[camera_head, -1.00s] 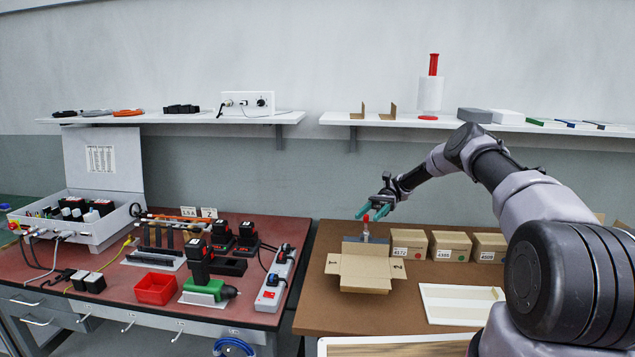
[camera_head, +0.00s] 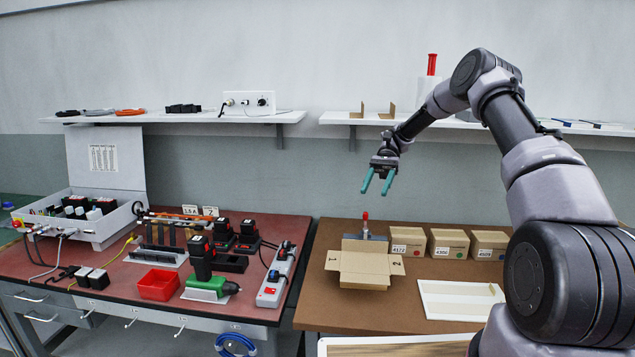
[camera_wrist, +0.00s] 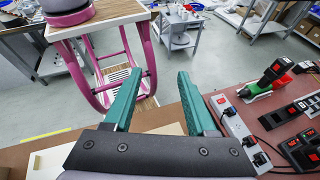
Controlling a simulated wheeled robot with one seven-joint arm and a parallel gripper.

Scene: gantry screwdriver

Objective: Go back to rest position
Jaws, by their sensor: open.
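My gripper (camera_head: 377,183) is open and empty, with its two teal fingers pointing down, well above the right-hand table. In the wrist view my gripper (camera_wrist: 158,98) also shows nothing between its fingers. Below it in the head view stands an open cardboard box (camera_head: 364,265) with its flaps spread. A red-topped tool (camera_head: 365,218) stands upright at the back of that box, apart from the fingers.
Several small closed cartons (camera_head: 449,243) line the back of the brown table (camera_head: 325,300). A white tray (camera_head: 455,308) lies in front of them. The red-topped table (camera_head: 115,272) at left holds cordless drills (camera_head: 200,260) and a power strip (camera_head: 278,275). A wall shelf (camera_head: 345,119) is behind my arm.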

